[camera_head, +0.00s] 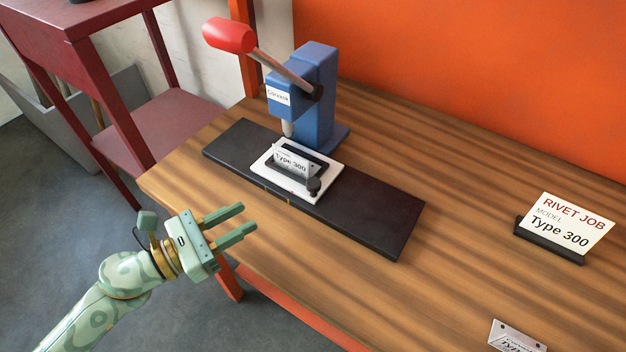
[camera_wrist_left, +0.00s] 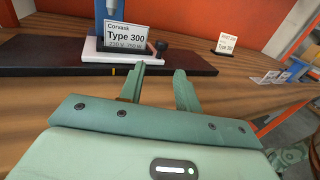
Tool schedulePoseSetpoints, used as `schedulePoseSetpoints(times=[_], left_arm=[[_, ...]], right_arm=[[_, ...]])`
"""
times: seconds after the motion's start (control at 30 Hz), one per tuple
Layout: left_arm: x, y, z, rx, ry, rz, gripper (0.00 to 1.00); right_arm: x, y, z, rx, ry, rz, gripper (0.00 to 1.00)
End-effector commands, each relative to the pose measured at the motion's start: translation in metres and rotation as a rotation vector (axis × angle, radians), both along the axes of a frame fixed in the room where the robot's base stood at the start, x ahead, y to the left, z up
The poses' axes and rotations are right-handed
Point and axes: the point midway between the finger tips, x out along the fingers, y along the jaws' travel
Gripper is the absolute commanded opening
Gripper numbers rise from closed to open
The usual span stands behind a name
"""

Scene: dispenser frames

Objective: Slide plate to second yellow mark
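A white sliding plate (camera_head: 322,193) sits on a long dark rail board (camera_head: 375,222), under the blue rivet press (camera_head: 317,85). It bears a dark holder with a metal nameplate (camera_head: 291,162) reading "Type 300" and a black knob (camera_head: 314,186) at its right. Small yellow marks show on the board's front edge, one at the left (camera_head: 265,187) and one near the plate's front corner (camera_head: 290,203). My left gripper (camera_head: 249,218) is open and empty, in front of the board and apart from the plate. In the left wrist view its fingers (camera_wrist_left: 160,70) point toward the white plate (camera_wrist_left: 95,53).
The press has a red-knobbed lever (camera_head: 229,36) raised to the left. A sign (camera_head: 562,222) reading "Rivet job, Type 300" stands right on the wooden table (camera_head: 460,250). Another metal nameplate (camera_head: 515,338) lies near the bottom right. A red shelf stand (camera_head: 165,125) is left.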

Motion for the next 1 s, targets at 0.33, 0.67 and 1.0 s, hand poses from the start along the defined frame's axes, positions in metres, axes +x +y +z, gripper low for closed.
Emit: schedulePoseSetpoints(times=[0.33,0.67,1.0], left_arm=[[0.029,-0.048,0.003,0.015,-0.020,-0.021,0.33],[0.073,-0.113,0.001,0.014,-0.016,-0.019,0.33],[0.088,-0.137,-0.001,0.015,-0.013,-0.019,0.33]], right_arm=[[0.005,-0.003,0.009,-0.004,-0.010,0.000,0.36],[0.007,-0.004,0.014,-0.005,-0.014,0.000,0.36],[0.007,-0.004,0.014,-0.005,-0.014,0.000,0.36]])
